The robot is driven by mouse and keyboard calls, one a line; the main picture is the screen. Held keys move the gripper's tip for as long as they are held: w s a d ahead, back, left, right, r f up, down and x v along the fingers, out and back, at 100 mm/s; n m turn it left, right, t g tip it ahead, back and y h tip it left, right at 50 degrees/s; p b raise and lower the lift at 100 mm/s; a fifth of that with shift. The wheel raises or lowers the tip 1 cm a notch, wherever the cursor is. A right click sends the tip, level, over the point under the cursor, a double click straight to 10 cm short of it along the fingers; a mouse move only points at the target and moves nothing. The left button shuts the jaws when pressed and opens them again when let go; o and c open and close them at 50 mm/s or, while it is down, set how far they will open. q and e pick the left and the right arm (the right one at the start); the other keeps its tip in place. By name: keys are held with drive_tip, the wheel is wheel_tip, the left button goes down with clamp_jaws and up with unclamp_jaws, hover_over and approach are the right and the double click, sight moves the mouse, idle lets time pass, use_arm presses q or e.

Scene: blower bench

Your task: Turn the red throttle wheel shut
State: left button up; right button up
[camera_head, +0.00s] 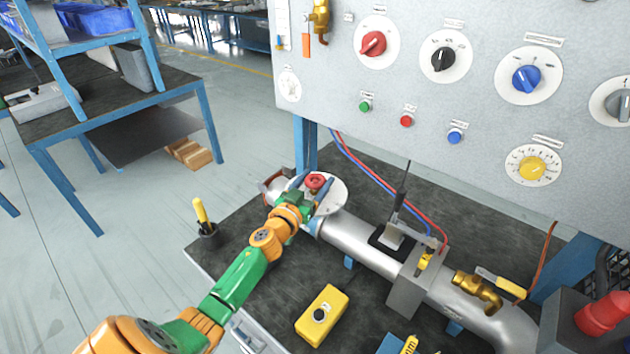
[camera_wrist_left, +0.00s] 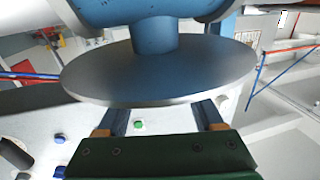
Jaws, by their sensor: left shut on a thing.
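The red throttle wheel (camera_head: 316,181) sits at the round pale plate (camera_head: 334,196) on the end of the silver pipe on the bench. My left gripper (camera_head: 310,186) reaches it from the front left, with its blue fingers on either side of the wheel, shut on it. In the left wrist view the two fingers (camera_wrist_left: 165,118) run up behind the rim of the large grey disc (camera_wrist_left: 165,75). The fingertips and the wheel are hidden there. My right gripper is in neither view.
The silver pipe (camera_head: 360,243) runs right across the dark bench. A yellow box with a black button (camera_head: 322,314) and a black cup with a yellow-handled tool (camera_head: 207,228) stand near my left arm. The control panel (camera_head: 400,90) rises behind.

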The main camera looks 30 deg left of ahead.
use_arm(q)
drive_tip(key=m+h, duration=0.1)
drive_tip(key=h, duration=0.1)
drive_tip(key=shift+a+m+h, duration=0.15)
drive_tip(key=shift+m+h, duration=0.25)
drive_tip(key=shift+f+m+h+b, duration=0.15)
drive_tip(key=shift+m+h+b, duration=0.35)
drive_tip(key=shift+h, duration=0.3)
drive_tip(key=m+g+h+b, duration=0.1)
drive_tip(key=m+h+b, duration=0.2)
drive_tip(key=b, duration=0.3)
drive_tip(key=m+g+h+b, duration=0.2)
drive_tip(key=h+b, duration=0.3)
drive_tip(key=b, duration=0.1)
drive_tip(key=shift+f+m, duration=0.15)
drive_tip(key=shift+m, duration=0.25)
drive_tip(key=shift+r+m+g+h+b, duration=0.2)
drive_tip(key=shift+m+g+h+b, duration=0.15)
drive_tip(key=shift+h+b, duration=0.3)
drive_tip(key=o, duration=1.2)
drive_tip(key=shift+c, duration=0.2)
drive_tip(key=shift+o, duration=1.1)
drive_tip(key=shift+w+d, duration=0.15)
drive_tip(key=shift+d, duration=0.05)
